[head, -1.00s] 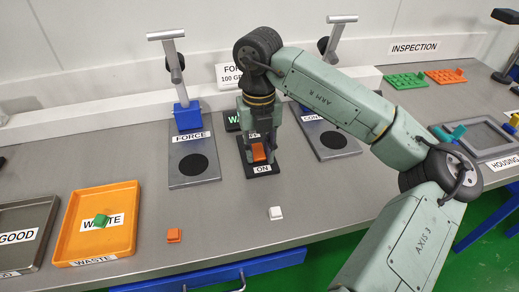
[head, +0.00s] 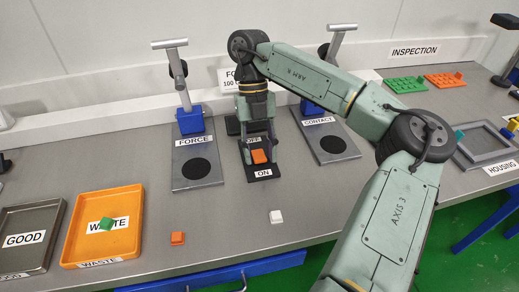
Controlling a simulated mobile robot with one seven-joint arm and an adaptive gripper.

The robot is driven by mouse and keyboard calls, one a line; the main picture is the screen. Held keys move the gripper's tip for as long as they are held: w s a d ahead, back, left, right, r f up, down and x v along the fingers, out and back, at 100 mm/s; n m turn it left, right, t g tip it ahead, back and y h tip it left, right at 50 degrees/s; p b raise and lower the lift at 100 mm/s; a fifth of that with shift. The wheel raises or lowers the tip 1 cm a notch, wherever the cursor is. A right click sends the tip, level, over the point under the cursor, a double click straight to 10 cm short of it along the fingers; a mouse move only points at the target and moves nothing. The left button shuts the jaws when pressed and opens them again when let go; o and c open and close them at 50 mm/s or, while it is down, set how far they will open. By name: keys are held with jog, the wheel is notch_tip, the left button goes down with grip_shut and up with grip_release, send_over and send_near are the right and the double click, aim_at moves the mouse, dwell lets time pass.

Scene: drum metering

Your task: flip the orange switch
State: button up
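The orange switch (head: 259,156) sits on a black plate between the force and contact stations. The plate carries an OFF label at its far end and an ON label (head: 263,173) at its near end. Nothing shows between the fingers except the plate and label. I cannot tell whether a fingertip touches the switch.
The FORCE stand (head: 190,120) is left of the switch and the CONTACT stand (head: 330,140) right. An orange WASTE tray (head: 133,225) and grey GOOD tray (head: 40,262) lie left.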

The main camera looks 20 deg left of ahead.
jog(key=shift+o, duration=0.8)
jog(key=v, duration=1.2)
jog(key=shift+s+d, duration=0.1)
